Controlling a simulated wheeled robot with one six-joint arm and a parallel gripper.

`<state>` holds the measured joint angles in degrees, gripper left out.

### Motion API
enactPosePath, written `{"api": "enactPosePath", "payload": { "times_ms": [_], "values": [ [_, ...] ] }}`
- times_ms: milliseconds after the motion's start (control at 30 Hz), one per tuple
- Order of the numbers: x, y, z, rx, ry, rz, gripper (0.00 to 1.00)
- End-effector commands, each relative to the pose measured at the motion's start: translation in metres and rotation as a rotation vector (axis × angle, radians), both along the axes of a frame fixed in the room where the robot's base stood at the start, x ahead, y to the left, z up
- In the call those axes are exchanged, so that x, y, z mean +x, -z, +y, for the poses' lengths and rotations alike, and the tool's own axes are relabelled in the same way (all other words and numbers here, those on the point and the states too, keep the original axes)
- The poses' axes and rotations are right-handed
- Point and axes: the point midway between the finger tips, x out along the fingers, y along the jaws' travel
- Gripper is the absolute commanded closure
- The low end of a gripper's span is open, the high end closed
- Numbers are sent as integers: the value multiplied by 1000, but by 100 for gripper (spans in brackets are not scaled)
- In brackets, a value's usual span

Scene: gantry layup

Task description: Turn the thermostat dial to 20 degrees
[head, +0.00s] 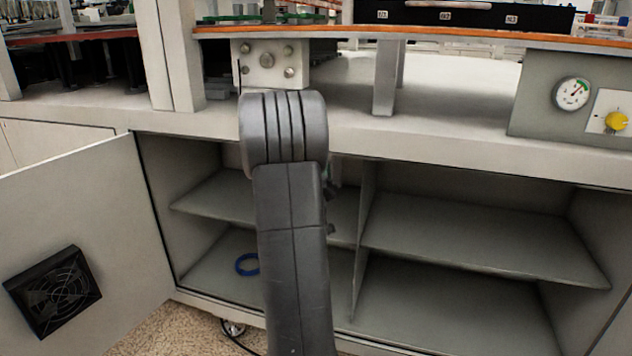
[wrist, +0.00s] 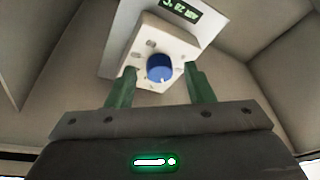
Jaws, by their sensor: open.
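The thermostat is a white plate (wrist: 150,45) with a round blue dial (wrist: 159,68), seen in the wrist view. A small dark display (wrist: 181,13) with green characters sits beyond the plate; the characters appear upside down and I cannot read them surely. My gripper (wrist: 160,70) is open, with one green finger to each side of the dial in the picture. I cannot tell whether the fingers touch it or how near they are in depth. In the head view my arm hides the gripper, and the blue dial does not show.
In the head view, an open cabinet has grey shelves (head: 480,240) and a blue ring (head: 246,264) inside. Its open door (head: 95,210) carries a black fan (head: 55,290). A gauge (head: 572,93) and a yellow knob (head: 616,121) are at right. The wrist view shows panels close around.

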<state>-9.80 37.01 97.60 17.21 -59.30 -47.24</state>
Motion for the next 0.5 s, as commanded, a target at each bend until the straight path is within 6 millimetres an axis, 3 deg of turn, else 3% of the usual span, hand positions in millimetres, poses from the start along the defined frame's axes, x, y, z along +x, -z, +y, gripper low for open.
{"api": "enactPosePath", "payload": {
  "times_ms": [167,500],
  "values": [
    [-16,3,2,0,0,3,52],
    [-86,20,9,-1,-3,5,52]
  ]
}}
